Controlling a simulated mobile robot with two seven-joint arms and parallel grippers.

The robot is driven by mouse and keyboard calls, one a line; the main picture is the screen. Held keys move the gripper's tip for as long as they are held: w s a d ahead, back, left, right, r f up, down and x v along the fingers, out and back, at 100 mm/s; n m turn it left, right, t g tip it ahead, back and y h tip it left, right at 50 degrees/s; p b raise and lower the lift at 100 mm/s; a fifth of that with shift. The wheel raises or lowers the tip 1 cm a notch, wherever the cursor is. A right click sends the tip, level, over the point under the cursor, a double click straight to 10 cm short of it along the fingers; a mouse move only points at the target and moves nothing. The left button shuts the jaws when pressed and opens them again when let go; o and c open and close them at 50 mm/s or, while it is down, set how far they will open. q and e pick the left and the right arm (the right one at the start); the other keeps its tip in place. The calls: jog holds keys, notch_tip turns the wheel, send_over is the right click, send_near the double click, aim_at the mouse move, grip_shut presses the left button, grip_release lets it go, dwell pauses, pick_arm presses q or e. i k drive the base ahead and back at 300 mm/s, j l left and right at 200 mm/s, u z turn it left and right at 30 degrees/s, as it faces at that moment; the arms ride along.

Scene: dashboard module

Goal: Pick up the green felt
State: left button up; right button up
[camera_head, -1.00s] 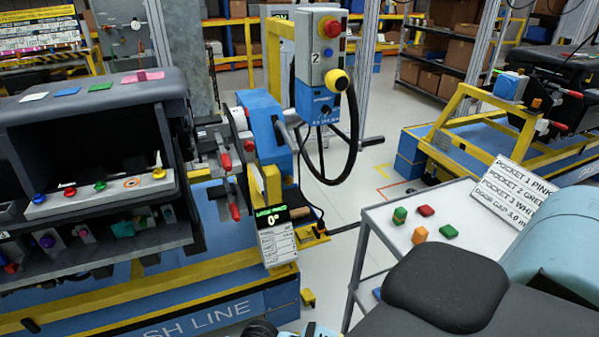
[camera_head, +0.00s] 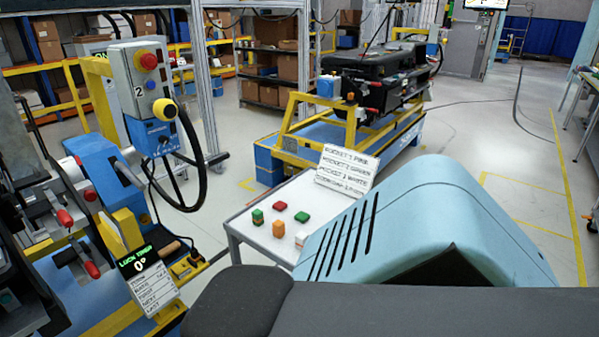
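A small green piece (camera_head: 302,216) lies flat on the white-topped cart (camera_head: 241,226); I cannot tell whether it is felt. A second piece with green on top (camera_head: 257,216) stands at the cart's left side. A red piece (camera_head: 280,206), an orange block (camera_head: 278,229) and a whitish piece (camera_head: 300,239) lie near them. The flat green patch seen earlier on top of the dark dashboard module is outside the present view. Neither of my grippers is in view, so nothing shows as held.
A sign listing pockets (camera_head: 346,169) stands at the cart's back. Another dashboard module (camera_head: 368,75) sits on a yellow-framed stand behind. Floor at right is open.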

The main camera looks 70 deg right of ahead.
aim_at(302, 217)
jog(key=z, duration=0.5)
jog(key=j+z, duration=0.1)
jog(key=z, duration=0.4)
jog(key=i+j+z, duration=0.1)
jog(key=z, duration=0.4)
jog(key=j+z, duration=0.1)
jog(key=z, duration=0.35)
jog(key=j+z, duration=0.1)
jog(key=z, duration=0.4)
